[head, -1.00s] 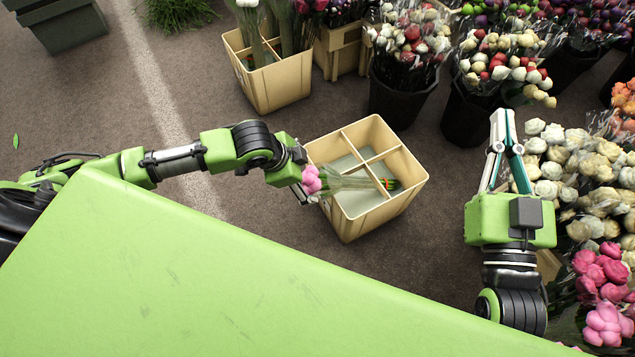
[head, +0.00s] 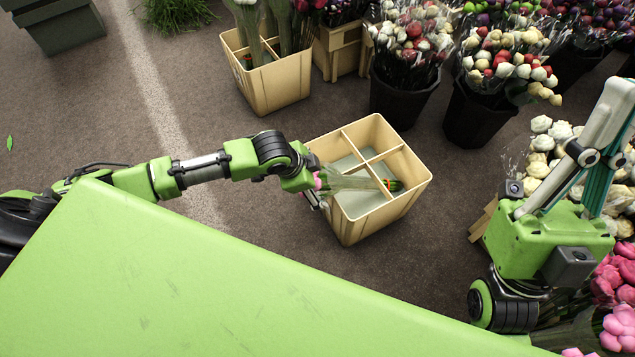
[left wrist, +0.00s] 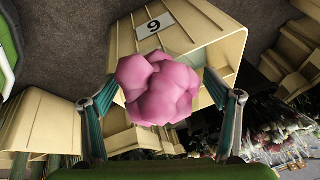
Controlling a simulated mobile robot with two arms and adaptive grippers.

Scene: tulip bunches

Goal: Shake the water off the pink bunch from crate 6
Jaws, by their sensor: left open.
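The pink bunch (head: 352,183) lies across the divided cream crate (head: 352,232), its stem end with a green and orange tie over a compartment. Its pink blooms are at the crate's left side, partly hidden by my left gripper (head: 318,197). In the left wrist view the pink blooms (left wrist: 157,88) fill the middle, between the open, spread fingers of my left gripper (left wrist: 163,84). A crate behind them carries a number label (left wrist: 148,30) that reads as 6 or 9. My right gripper (head: 612,110) is raised at the right; its finger opening is unclear.
Another cream crate (head: 270,90) with stems stands at the back. Black buckets (head: 398,103) of wrapped tulips stand behind and right. White and pink bunches (head: 625,270) crowd the right edge. The floor left of the crate is open.

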